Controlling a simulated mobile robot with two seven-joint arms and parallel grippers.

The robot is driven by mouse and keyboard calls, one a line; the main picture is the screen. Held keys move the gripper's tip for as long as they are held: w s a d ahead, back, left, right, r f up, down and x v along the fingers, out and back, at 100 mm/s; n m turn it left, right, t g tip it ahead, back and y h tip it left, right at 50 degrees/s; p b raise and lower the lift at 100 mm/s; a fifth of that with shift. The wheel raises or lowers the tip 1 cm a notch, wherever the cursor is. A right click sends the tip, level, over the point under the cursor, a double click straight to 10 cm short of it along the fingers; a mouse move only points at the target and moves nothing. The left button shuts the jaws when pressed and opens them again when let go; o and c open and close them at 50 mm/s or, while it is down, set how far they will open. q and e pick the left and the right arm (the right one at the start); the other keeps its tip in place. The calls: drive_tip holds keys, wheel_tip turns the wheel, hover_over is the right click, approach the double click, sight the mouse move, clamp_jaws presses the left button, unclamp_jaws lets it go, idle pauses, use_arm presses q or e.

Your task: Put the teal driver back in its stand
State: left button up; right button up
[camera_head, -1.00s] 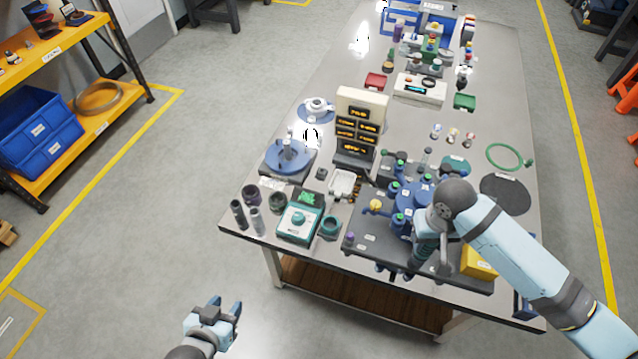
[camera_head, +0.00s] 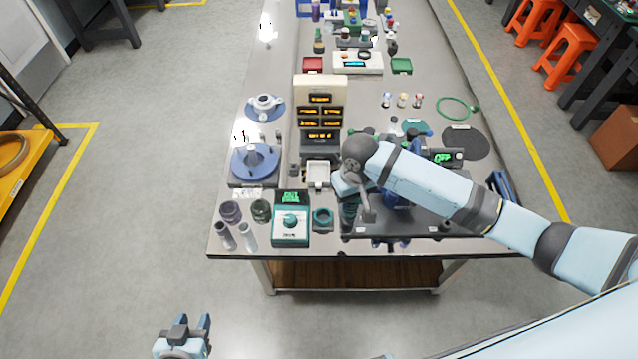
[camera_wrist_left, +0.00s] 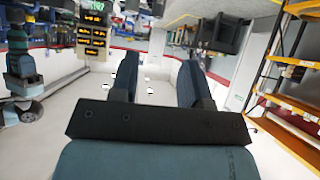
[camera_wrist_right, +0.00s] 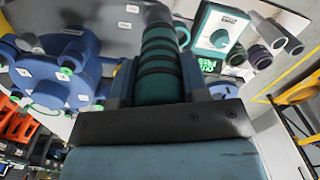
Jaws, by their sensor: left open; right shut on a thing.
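The teal driver has a ribbed teal handle (camera_wrist_right: 158,65), gripped between the fingers of my right gripper (camera_wrist_right: 160,85) in the right wrist view. In the head view its ribbed side (camera_head: 349,212) shows below my right gripper (camera_head: 350,190), over the table's front part. Its tip is hidden. A teal ring-shaped holder (camera_head: 322,218), which looks like the stand, sits just left of the driver, beside the teal dial unit (camera_head: 290,224). I cannot tell the driver's height above the table. My left gripper (camera_head: 190,328) is open and empty, off the table at the lower left.
Dark and grey cylinders (camera_head: 235,230) stand left of the dial unit. A blue multi-port housing (camera_wrist_right: 62,70) is beside the driver in the right wrist view. A white tray (camera_head: 318,175) and a display tower (camera_head: 320,110) stand behind the ring. Floor at the left is clear.

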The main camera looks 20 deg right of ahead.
drive_tip(key=w+a+f+n+b, duration=0.1)
drive_tip(key=w+a+f+b, duration=0.3)
drive_tip(key=w+f+b, duration=0.3)
drive_tip(key=shift+w+a+f+n, duration=0.15)
drive_tip(key=shift+w+f+n, duration=0.15)
drive_tip(key=shift+w, duration=0.45)
drive_tip(key=shift+f, duration=0.15)
idle(0.3)
drive_tip(key=shift+f, duration=0.35)
drive_tip(key=shift+f+p, duration=0.35)
drive_tip(key=shift+f, duration=0.4)
idle(0.9)
drive_tip(key=shift+p, duration=0.45)
idle(0.8)
